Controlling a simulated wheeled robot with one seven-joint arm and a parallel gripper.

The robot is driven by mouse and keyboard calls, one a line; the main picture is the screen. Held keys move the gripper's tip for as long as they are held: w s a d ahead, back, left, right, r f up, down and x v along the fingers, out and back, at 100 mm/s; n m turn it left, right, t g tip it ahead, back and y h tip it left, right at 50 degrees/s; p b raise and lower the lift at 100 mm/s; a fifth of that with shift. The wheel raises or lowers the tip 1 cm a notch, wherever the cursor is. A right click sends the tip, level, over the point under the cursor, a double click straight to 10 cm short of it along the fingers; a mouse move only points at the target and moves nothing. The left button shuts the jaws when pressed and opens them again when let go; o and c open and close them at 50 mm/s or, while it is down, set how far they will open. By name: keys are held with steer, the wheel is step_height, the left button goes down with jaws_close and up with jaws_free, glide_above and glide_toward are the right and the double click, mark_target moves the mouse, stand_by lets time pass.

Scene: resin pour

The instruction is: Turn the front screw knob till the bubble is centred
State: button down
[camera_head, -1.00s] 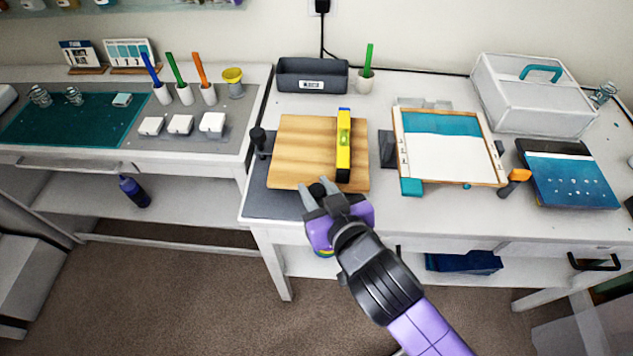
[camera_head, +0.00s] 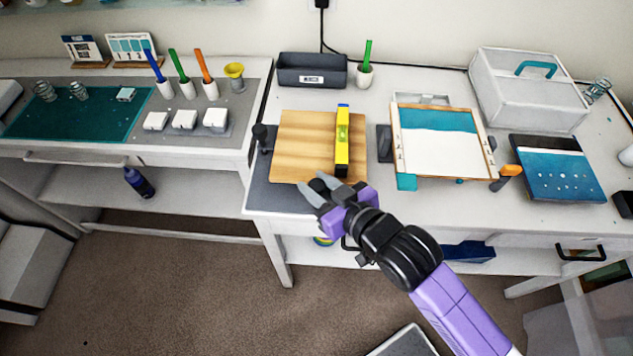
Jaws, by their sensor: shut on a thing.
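A wooden board (camera_head: 300,150) lies on a dark grey mat (camera_head: 275,198) near the left end of the table. A yellow spirit level (camera_head: 342,158) lies along the board's right part; its green vial shows, but the bubble is too small to read. A black knob (camera_head: 262,136) stands at the board's left edge. The front screw knob (camera_head: 319,185), black, is at the board's front edge, partly hidden by my gripper. My gripper (camera_head: 312,187), purple with grey fingers, comes from the lower right and is shut on the front knob.
A framed tray (camera_head: 441,176) with a teal and white surface stands right of the board, with an orange-handled tool (camera_head: 508,172) beside it. A dark bin (camera_head: 312,72) and a cup with a green stick (camera_head: 365,76) stand behind.

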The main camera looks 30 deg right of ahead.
mark_target(319, 186)
steer(key=shift+w+r, duration=0.1)
steer(key=shift+r, duration=0.2)
steer(key=c, duration=1.3)
jaws_free()
steer(key=shift+o, duration=1.4)
steer(key=shift+f, duration=0.15)
steer(key=b+v, duration=0.1)
steer(key=v, duration=0.5)
steer(key=shift+b+v, duration=0.3)
steer(key=shift+v, duration=0.65)
